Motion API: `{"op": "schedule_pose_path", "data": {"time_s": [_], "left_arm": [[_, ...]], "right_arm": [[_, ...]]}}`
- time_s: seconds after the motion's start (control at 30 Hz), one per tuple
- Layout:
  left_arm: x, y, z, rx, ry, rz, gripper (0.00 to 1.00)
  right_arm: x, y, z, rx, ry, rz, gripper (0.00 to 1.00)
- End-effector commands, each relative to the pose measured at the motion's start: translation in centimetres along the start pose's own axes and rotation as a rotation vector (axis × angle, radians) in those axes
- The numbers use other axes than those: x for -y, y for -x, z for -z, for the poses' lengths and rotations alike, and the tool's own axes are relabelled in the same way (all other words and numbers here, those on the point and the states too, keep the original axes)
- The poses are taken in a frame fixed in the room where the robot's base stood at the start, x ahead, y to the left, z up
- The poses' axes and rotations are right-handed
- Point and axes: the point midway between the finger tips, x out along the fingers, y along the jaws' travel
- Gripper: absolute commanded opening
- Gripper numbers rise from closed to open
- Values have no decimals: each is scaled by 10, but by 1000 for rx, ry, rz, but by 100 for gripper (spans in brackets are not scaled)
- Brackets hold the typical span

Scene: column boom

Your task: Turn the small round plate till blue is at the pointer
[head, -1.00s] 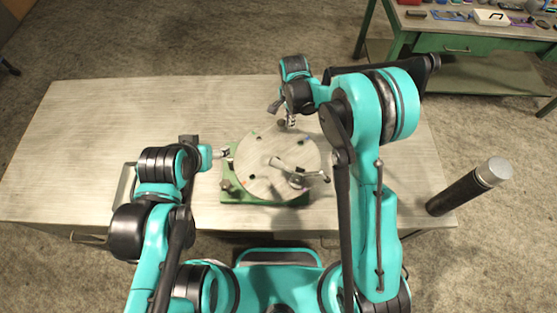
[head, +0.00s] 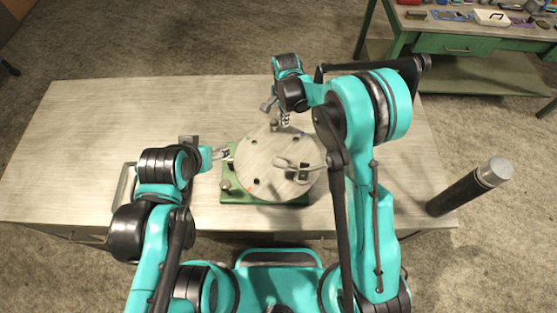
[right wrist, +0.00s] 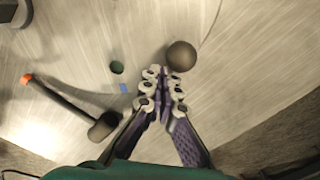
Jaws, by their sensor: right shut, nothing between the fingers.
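The round plate (head: 264,172) is pale and sits on a green base (head: 232,196) at the table's middle. A grey clamp-like fitting (head: 300,170) is on its right side. My right gripper (head: 284,122) is at the plate's far edge; in the right wrist view its fingers (right wrist: 162,90) are shut and empty, beside a dark round knob (right wrist: 181,56). A small blue mark (right wrist: 123,88) lies left of the fingers, near a dark green hole (right wrist: 117,67). My left gripper (head: 224,154) is at the plate's left edge; its opening is too small to judge. I cannot make out the pointer.
The table (head: 110,130) is clear on the left. A dark cylinder (head: 465,188) stands at the right edge. A green bench (head: 480,45) with several small items is at the back right. In the right wrist view a dark bar (right wrist: 65,103) with an orange end lies left.

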Motion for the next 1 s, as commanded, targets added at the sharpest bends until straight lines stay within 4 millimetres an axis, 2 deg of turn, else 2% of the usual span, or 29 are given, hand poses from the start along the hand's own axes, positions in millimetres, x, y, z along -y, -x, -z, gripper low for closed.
{"op": "schedule_pose_path", "data": {"time_s": [0.27,0.67,1.0], "left_arm": [[0,0,0,0,0,0,68],[0,-3,-2,0,0,0,68],[0,-3,-2,0,0,0,68]], "right_arm": [[0,0,-1,0,0,0,0],[10,0,-14,0,0,0,0],[10,0,-14,0,0,0,0]]}}
